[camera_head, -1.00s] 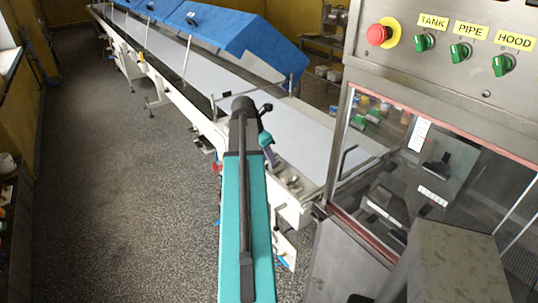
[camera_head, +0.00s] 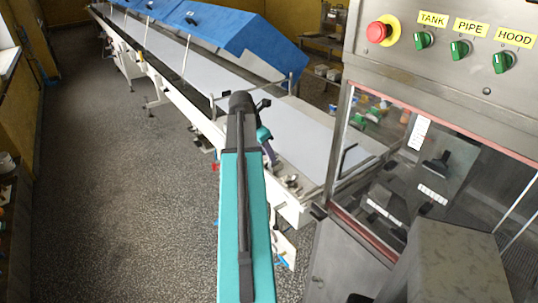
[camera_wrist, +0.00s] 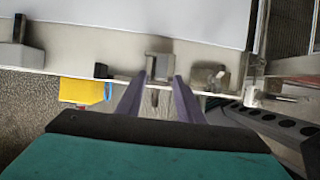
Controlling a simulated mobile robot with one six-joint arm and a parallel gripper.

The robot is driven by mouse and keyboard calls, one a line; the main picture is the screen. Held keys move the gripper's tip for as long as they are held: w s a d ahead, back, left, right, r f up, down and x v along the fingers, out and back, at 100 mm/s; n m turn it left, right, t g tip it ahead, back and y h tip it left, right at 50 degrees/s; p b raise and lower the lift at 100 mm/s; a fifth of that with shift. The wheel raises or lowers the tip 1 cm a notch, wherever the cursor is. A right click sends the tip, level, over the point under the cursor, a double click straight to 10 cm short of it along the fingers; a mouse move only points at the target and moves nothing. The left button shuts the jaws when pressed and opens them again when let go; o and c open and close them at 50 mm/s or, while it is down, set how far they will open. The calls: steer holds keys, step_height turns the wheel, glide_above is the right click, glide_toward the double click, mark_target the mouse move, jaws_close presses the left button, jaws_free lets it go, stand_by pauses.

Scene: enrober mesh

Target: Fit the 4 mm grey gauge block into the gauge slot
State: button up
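My gripper (camera_wrist: 162,80) shows in the wrist view as two purple fingers standing apart, with their tips at the conveyor's end frame. A small grey upright piece with a notch (camera_wrist: 160,66) shows between and just beyond the tips. I cannot tell whether it is the gauge slot or the grey gauge block, and no contact with the fingers is clear. In the head view my arm reaches forward to the conveyor's near end, and its wrist hides most of the gripper. No gauge block can be clearly picked out.
The long white conveyor (camera_head: 285,125) runs to the back left under blue hoods (camera_head: 225,40). A steel control cabinet (camera_head: 490,95) with a red button stands at the right. A yellow item (camera_wrist: 82,92) hangs at the frame's edge. The speckled floor at left is clear.

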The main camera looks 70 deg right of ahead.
steer(key=b+v, duration=0.2)
steer(key=v, duration=0.8)
steer(key=shift+a+r, duration=0.15)
steer(key=shift+r, duration=0.1)
steer(key=shift+w, duration=0.1)
stand_by(0.5)
steer(key=w+a+f+m+y, duration=0.1)
steer(key=w+a+f, duration=0.55)
steer(key=f, duration=0.35)
steer(key=w+a+f+m, duration=0.1)
steer(key=w+a+f, duration=0.4)
steer(key=w+f, duration=0.4)
steer(key=w+a+f+m+y, duration=0.2)
steer(key=w+a+f+m, duration=0.15)
steer(key=a+f, duration=1.45)
steer(key=s+a+f+m+g, duration=0.15)
steer(key=s+a+f, duration=0.25)
steer(key=a+f, duration=1.1)
steer(key=s+a+f+m+g, duration=0.1)
steer(key=s+a+f+m, duration=0.1)
steer(key=s+a+f, duration=0.2)
steer(key=s+a+f+m, duration=0.2)
steer(key=s+a+f, duration=0.2)
steer(key=s+a, duration=0.6)
steer(key=shift+s+a+g+y, duration=0.3)
steer(key=shift+s+a+g, duration=0.1)
steer(key=shift+a, duration=0.45)
